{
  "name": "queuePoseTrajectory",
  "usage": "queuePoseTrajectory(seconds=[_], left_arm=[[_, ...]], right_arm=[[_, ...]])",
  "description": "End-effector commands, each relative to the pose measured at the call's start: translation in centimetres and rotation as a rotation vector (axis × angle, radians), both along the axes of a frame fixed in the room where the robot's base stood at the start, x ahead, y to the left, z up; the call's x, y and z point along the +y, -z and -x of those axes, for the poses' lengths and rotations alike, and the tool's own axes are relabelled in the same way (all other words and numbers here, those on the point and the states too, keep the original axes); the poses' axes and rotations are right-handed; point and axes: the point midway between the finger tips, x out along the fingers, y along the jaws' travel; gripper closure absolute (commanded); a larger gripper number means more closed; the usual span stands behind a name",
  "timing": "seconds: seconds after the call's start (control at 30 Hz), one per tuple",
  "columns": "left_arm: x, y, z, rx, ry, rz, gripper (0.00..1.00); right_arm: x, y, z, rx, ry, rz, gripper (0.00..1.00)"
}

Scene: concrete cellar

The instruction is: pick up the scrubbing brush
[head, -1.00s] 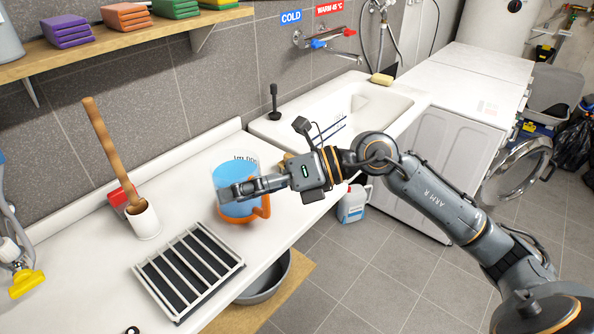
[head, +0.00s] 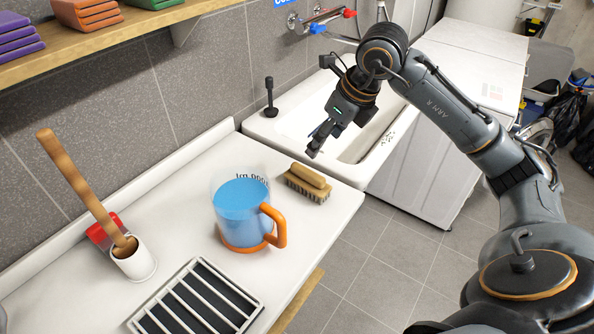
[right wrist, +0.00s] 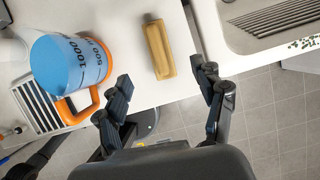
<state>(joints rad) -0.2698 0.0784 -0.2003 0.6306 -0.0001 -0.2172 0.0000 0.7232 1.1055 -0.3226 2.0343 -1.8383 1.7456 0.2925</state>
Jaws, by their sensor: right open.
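The scrubbing brush (head: 308,183) has a tan wooden back and bristles. It lies bristles down on the white counter, near the edge beside the sink. In the right wrist view the brush (right wrist: 158,47) shows its wooden back, ahead of and between the fingers but apart from them. My right gripper (head: 318,143) is above the sink's near rim, up and to the right of the brush in the head view. In the right wrist view the gripper (right wrist: 163,84) is open and empty. My left gripper is not in view.
A measuring jug (head: 240,212) with blue liquid and an orange handle stands left of the brush. A slatted rack (head: 197,300) and a white holder (head: 134,262) with a wooden handle stand further left. The sink (head: 350,140) lies right of the brush.

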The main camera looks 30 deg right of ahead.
Motion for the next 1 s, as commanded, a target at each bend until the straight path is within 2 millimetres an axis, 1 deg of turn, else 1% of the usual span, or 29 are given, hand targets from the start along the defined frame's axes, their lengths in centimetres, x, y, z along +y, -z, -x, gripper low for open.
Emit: queuePoseTrajectory(seconds=[0.07,0.13,0.3,0.4,0.47,0.53,0.67,0.77,0.8,0.9,1.0], left_arm=[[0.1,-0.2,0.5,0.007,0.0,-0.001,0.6],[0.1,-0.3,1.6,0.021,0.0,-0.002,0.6],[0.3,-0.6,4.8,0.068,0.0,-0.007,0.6],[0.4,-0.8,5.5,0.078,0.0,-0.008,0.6],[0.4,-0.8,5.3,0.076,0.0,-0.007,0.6],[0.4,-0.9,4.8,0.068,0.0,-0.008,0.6],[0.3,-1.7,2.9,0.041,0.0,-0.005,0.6],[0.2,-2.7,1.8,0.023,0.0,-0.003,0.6],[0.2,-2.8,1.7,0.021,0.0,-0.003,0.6],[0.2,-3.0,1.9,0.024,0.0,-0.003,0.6],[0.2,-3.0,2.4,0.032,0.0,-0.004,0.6]], right_arm=[[0.2,1.3,-0.3,0.008,0.0,-0.001,0.31],[0.4,2.6,-0.7,0.01,-0.002,-0.001,0.31],[0.8,5.6,-2.0,0.007,-0.001,-0.003,0.31],[1.0,6.8,-2.5,0.005,-0.002,-0.002,0.31],[1.1,7.2,-2.7,0.003,-0.001,-0.002,0.31],[1.1,7.5,-2.8,0.003,-0.001,-0.002,0.31],[1.4,8.6,-3.0,0.007,-0.002,-0.004,0.31],[1.7,10.1,-3.4,0.007,-0.001,-0.004,0.31],[1.8,10.7,-3.6,0.008,-0.001,-0.004,0.31],[1.9,11.9,-4.1,0.004,-0.002,-0.003,0.31],[1.9,12.4,-4.3,0.001,-0.002,-0.001,0.31]])
